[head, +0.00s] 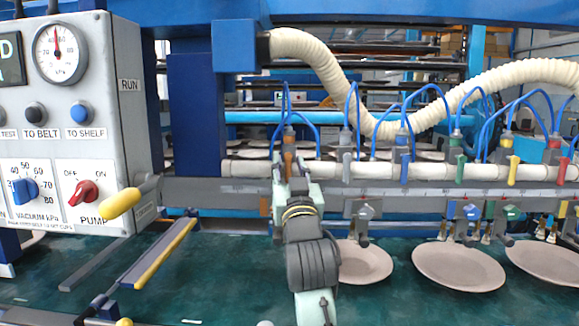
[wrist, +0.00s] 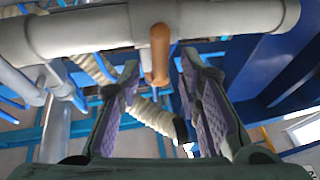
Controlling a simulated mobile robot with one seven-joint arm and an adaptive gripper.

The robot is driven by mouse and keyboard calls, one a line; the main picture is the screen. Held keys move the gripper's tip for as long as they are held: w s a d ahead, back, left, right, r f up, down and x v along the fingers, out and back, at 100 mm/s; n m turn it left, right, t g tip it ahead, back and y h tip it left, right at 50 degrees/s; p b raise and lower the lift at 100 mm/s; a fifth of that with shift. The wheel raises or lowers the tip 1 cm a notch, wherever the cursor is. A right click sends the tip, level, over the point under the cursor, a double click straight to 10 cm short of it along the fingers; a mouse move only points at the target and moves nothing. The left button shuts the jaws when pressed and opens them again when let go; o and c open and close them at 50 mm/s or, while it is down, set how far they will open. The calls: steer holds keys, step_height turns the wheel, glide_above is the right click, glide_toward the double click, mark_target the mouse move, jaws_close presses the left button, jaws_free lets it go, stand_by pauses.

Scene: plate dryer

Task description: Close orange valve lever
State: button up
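The orange valve lever (head: 288,164) hangs down in front of the cream pipe at the pipe's left part, in line with the other levers. In the wrist view the orange lever (wrist: 160,55) shows between my two fingertips, against the pale pipe. My gripper (head: 291,180) is just below and in front of this lever in the head view, partly covering its lower end. In the wrist view my gripper (wrist: 159,72) is open, with one finger on each side of the lever and a gap to both. Nothing is held.
Grey (head: 347,168), blue (head: 405,168) and green (head: 461,168) levers hang along the pipe to the right. Plates (head: 455,268) lie on the green belt below. A control box (head: 70,130) with a yellow-handled lever (head: 122,202) stands at the left.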

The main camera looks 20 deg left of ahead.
steer(key=shift+c, duration=0.2)
jaws_close()
stand_by(0.4)
steer(key=shift+s+a+r+m+h+b, duration=0.1)
steer(key=shift+a+r+m+h+b, duration=0.5)
steer(key=shift+m+h, duration=2.6)
steer(key=shift+s+a+f+m+h+b, duration=0.15)
steer(key=shift+m+h+b, duration=0.9)
steer(key=shift+m, duration=4.3)
steer(key=shift+s+a+r+m+h+b, duration=0.2)
steer(key=shift+m+h+b, duration=0.65)
steer(key=shift+m+h, duration=2.3)
steer(key=shift+w+m+y, duration=0.15)
steer(key=shift+m+y, duration=0.95)
steer(key=shift+m, duration=0.1)
steer(key=shift+o, duration=0.2)
jaws_free()
steer(key=shift+a, duration=0.1)
